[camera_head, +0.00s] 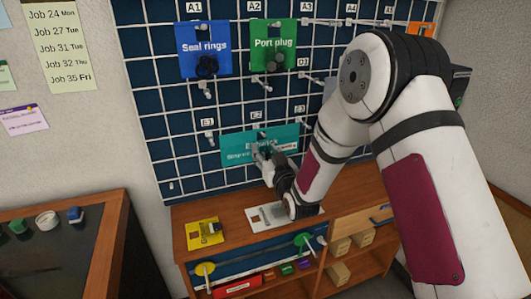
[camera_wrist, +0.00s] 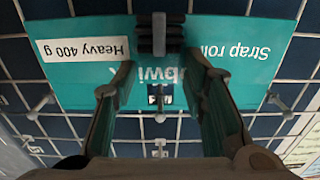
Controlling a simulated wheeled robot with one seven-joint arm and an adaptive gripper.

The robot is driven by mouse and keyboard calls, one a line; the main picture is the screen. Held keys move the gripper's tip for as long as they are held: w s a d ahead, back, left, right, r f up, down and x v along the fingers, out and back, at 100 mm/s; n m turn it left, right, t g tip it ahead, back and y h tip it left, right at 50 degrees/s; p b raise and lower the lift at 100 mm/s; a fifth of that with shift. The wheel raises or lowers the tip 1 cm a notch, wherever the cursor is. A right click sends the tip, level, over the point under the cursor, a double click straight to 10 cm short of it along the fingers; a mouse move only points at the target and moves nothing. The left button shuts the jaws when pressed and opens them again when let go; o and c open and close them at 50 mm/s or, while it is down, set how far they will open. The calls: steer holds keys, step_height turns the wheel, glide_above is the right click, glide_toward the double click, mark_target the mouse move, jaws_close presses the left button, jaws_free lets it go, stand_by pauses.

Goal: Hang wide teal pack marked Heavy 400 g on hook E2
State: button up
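The wide teal pack (camera_head: 234,150) is upright, flat against the blue grid panel just below the E2 label (camera_head: 257,115). In the wrist view the pack (camera_wrist: 75,82) appears upside down, with a white "Heavy 400 g" label and "Strap roll" text. A dark roll (camera_wrist: 160,38) sits on its face. My gripper (camera_head: 260,153) is in front of the pack. In the wrist view my gripper (camera_wrist: 162,62) has its fingers spread on either side of the roll, with visible gaps. A small dark opening (camera_wrist: 158,94) with a light metal piece shows at the pack's hanging edge; whether the hook passes through is unclear.
A blue Seal rings pack (camera_head: 203,47) and a green Port plug pack (camera_head: 273,42) hang above. Bare hooks stand beside the teal pack, including E1 (camera_head: 209,138). Below is a wooden bench (camera_head: 185,215) with a yellow card (camera_head: 204,233). My arm covers the panel's right side.

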steer(key=shift+o, duration=1.4)
steer(key=shift+f, duration=0.1)
steer(key=shift+s, duration=0.15)
steer(key=v, duration=1.1)
steer(key=s+d+r+m+g+h+p, duration=0.2)
steer(key=s+d+r+g+h, duration=0.4)
steer(key=s+d+r, duration=0.55)
steer(key=s+d+r+m+g, duration=0.1)
steer(key=s+d+r+g, duration=0.1)
steer(key=s, duration=0.6)
steer(key=s+d+r+g+h+p, duration=0.1)
steer(key=s+d+g, duration=0.1)
steer(key=s, duration=0.7)
steer(key=s+d+r+m+g+p, duration=0.1)
steer(key=s+d, duration=0.3)
steer(key=s, duration=0.5)
steer(key=shift+r+m+g, duration=0.3)
steer(key=shift+r+g, duration=0.3)
steer(key=shift+r, duration=0.2)
